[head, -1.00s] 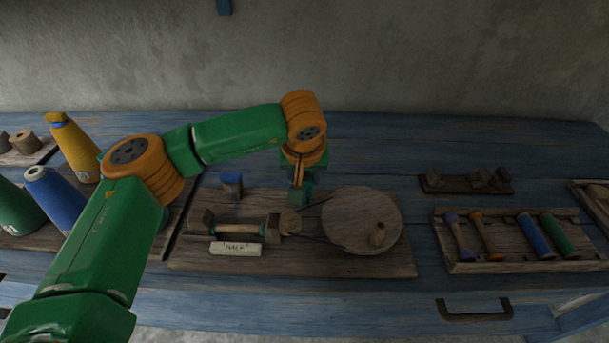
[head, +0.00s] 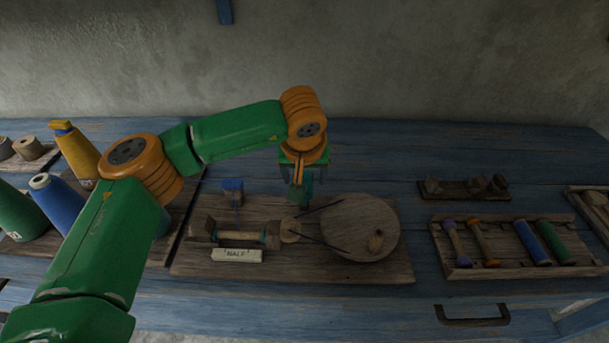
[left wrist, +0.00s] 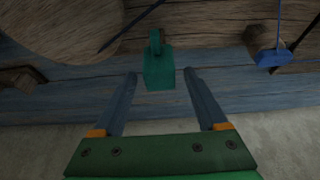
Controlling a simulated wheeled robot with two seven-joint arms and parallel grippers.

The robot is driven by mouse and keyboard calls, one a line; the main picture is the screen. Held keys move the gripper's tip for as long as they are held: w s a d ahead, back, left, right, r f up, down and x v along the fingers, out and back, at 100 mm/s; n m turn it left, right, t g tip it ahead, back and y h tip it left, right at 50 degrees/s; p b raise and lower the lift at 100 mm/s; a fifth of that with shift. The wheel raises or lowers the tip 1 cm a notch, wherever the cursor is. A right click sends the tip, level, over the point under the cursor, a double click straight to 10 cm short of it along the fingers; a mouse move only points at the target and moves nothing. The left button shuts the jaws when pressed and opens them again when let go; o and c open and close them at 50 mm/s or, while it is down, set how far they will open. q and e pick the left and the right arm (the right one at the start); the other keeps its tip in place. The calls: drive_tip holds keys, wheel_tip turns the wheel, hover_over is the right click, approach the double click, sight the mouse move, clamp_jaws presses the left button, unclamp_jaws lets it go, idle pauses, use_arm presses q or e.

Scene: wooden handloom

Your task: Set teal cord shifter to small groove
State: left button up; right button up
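The teal cord shifter (left wrist: 159,70) is a small upright teal block in the left wrist view, in line with the gap between my fingers, with a darker teal arm at its top. My left gripper (left wrist: 159,76) is open, one finger on each side of the block with clear gaps. In the head view my left gripper (head: 301,190) hangs over the back of the winder board (head: 345,272), between the bobbin and the round wooden wheel (head: 352,220), and hides most of the shifter. Dark cord runs between spindle and wheel. The grooves cannot be made out. My right gripper is not in view.
A blue block (head: 232,185) with a blue thread stands left of my gripper. A label (head: 237,255) lies in front of the bobbin (head: 240,237). A tray (head: 470,272) of bobbins is at right; yarn cones (head: 76,150) stand at left. The wheel carries a knob (head: 375,241).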

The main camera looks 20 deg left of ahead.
use_arm(q)
drive_tip(key=v, duration=0.7)
drive_tip(key=shift+b, duration=0.35)
